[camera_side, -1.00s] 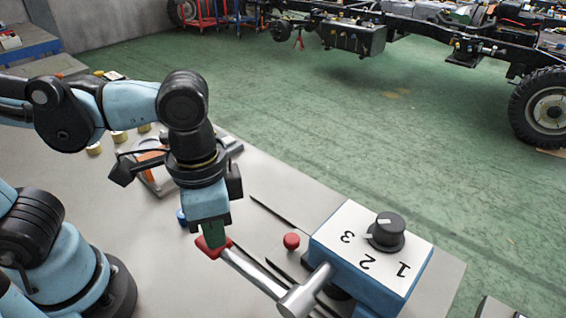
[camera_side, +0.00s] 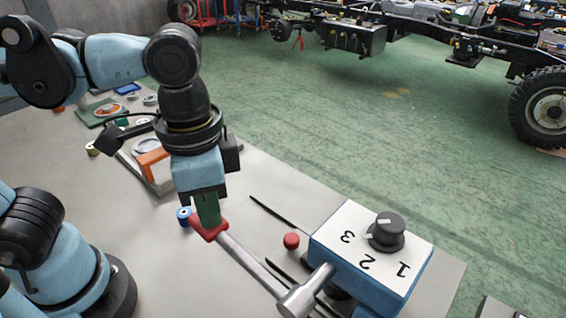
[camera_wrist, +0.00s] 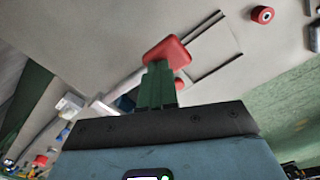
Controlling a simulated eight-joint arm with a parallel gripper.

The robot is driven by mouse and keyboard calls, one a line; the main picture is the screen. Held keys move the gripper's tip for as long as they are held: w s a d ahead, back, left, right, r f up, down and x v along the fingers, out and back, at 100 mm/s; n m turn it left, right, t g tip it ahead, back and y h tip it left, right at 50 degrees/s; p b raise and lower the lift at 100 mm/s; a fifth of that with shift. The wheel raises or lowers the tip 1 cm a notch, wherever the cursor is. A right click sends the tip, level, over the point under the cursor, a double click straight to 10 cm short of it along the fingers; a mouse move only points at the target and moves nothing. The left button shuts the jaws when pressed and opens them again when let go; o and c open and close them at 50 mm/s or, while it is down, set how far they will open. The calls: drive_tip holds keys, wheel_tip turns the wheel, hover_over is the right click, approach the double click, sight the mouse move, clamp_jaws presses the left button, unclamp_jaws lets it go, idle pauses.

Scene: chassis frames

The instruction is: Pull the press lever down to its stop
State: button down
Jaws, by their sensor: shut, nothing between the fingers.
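The press lever is a grey rod (camera_side: 248,261) that runs from a round pivot (camera_side: 298,301) up and left to a red grip (camera_side: 209,231). My gripper (camera_side: 208,221) points down with its green fingers shut, and the fingertips are at the red grip, seemingly touching its top. In the wrist view the red grip (camera_wrist: 167,50) lies right at the tips of my green fingers (camera_wrist: 157,68). Nothing shows between the fingers. The exact contact is partly hidden.
A blue box (camera_side: 372,290) with a white top, black dial and numbers stands right of the lever. A red knob (camera_side: 291,240) is near it. A blue spool (camera_side: 184,216) stands just left of the grip. An orange part (camera_side: 150,160) lies behind my gripper.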

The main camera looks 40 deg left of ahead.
wheel_tip(320, 180, up, 12)
idle(1.9)
drive_tip(key=shift+r, duration=0.1)
drive_tip(key=w+a+f+n+t, duration=0.3)
drive_tip(key=w+a+f, duration=0.2)
drive_tip(key=a+f, duration=0.2)
drive_tip(key=w+a+f+n+t, duration=0.3)
drive_tip(key=w+a+f+t, duration=0.1)
drive_tip(key=a+f, duration=0.3)
drive_tip(key=shift+x, duration=1)
drive_tip(key=c, duration=1.8)
unclamp_jaws()
drive_tip(key=shift+a, duration=0.1)
